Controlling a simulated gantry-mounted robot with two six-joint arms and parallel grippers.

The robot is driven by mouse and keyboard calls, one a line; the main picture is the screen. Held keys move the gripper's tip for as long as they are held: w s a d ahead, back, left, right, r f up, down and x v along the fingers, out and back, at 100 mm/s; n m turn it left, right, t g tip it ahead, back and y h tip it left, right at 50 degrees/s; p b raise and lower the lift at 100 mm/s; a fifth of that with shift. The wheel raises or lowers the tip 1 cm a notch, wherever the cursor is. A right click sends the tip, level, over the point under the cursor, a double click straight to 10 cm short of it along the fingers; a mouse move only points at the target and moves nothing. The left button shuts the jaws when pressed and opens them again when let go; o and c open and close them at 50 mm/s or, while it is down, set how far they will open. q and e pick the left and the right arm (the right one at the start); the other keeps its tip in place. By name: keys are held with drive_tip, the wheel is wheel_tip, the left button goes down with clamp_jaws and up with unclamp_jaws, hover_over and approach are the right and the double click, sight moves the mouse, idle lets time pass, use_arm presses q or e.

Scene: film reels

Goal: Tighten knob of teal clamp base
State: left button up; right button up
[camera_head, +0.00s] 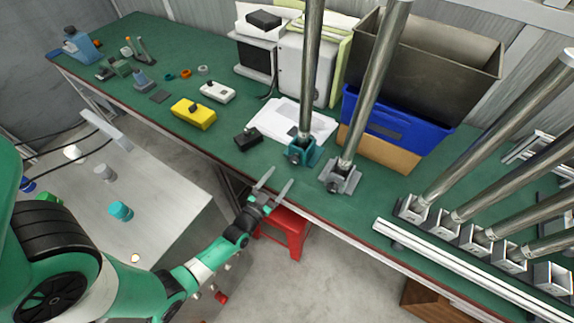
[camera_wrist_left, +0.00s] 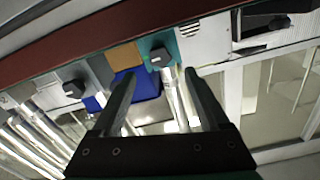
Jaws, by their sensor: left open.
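The teal clamp base (camera_head: 306,149) stands on the green bench near its front edge and holds an upright metal pole (camera_head: 312,70). Its dark knob (camera_head: 293,157) faces the front of the bench. My left gripper (camera_head: 279,177) is open and empty, in front of the bench edge and apart from the base. In the left wrist view the teal base (camera_wrist_left: 148,44) with its black knob (camera_wrist_left: 161,58) appears beyond and between the two open fingers (camera_wrist_left: 160,80). My right gripper is not in view.
A grey clamp base (camera_head: 341,177) with its own pole stands just right of the teal one. White paper (camera_head: 270,122) and a black box (camera_head: 248,139) lie left of it. A blue bin (camera_head: 400,125) stands behind. A red stool (camera_head: 284,228) stands below the bench edge.

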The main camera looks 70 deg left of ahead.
use_arm(q)
drive_tip(key=v, duration=0.4)
drive_tip(key=shift+s+d, duration=0.1)
drive_tip(key=shift+s, duration=0.05)
idle(0.4)
